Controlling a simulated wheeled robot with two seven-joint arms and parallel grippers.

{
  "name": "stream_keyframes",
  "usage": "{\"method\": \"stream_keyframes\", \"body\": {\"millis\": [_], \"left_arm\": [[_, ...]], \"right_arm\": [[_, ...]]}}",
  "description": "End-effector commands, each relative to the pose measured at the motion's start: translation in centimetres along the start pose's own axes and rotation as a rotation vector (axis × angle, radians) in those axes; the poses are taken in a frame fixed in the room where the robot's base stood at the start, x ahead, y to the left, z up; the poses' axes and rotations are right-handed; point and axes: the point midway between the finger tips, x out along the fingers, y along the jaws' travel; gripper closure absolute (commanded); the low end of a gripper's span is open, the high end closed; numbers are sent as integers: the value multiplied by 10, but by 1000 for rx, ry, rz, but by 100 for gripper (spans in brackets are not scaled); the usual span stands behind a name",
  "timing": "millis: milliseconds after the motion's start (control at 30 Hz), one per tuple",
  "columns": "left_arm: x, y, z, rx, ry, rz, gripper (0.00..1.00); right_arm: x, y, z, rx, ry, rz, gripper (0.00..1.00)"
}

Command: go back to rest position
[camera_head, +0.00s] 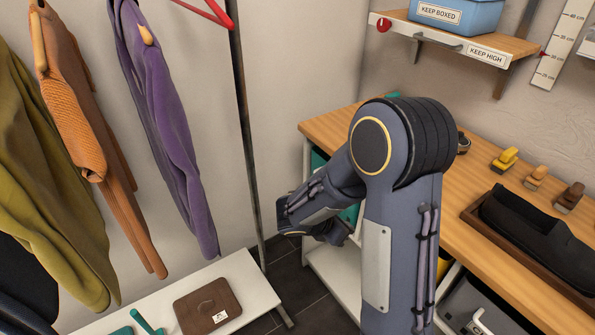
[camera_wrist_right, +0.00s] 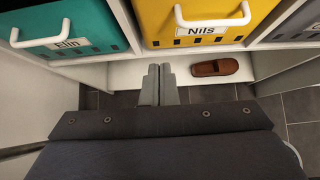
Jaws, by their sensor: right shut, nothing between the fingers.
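My right arm (camera_head: 400,225) rises from the lower middle of the head view, bends at a high elbow and reaches down and left beside the wooden-topped bench. Its fingers are not clear there. In the right wrist view my right gripper (camera_wrist_right: 158,70) is shut and empty, its two fingers pressed together. It points toward a low white shelf (camera_wrist_right: 125,72) under the bins. A brown shoe (camera_wrist_right: 214,67) lies on that shelf to the right of the fingertips, apart from them. My left gripper is not in view.
A teal bin (camera_wrist_right: 60,30) labelled Elin and a yellow bin (camera_wrist_right: 190,20) labelled Nils are just above the right gripper. The wooden benchtop (camera_head: 490,215) holds a black shoe on a tray and several brushes. Coats hang at left above a white rack (camera_head: 255,290).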

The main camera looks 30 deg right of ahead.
Motion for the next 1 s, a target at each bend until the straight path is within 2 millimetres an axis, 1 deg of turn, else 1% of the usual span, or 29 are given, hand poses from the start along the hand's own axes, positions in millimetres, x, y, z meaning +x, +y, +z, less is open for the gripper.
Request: {"method": "stream_keyframes", "body": {"millis": [200, 267, 367, 467, 500, 567, 600, 667, 700, 767, 800, 900, 1000], "left_arm": [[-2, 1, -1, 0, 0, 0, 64], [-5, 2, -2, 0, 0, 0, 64], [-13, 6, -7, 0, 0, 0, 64], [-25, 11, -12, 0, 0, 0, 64], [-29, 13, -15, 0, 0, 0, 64], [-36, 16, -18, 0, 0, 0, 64], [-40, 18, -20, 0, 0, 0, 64], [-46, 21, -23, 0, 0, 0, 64], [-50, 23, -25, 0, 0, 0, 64], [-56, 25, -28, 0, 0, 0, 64], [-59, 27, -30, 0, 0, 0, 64], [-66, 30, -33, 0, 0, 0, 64], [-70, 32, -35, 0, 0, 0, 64]], "right_arm": [[-3, -3, 2, 24, 15, -5, 100], [-8, -10, 6, 82, 49, -19, 100], [-28, -32, 13, 270, 162, -64, 100], [-60, -62, 19, 546, 331, -139, 100], [-75, -73, 20, 662, 404, -171, 100], [-99, -88, 20, 833, 513, -224, 100], [-115, -97, 20, 943, 586, -260, 100], [-141, -108, 21, 1102, 696, -314, 100], [-158, -115, 22, 1203, 768, -351, 100], [-183, -123, 22, 1342, 873, -407, 100], [-199, -128, 23, 1423, 940, -441, 100], [-232, -136, 24, 1587, 1081, -523, 100], [-254, -141, 25, 1691, 1182, -583, 100]]}}
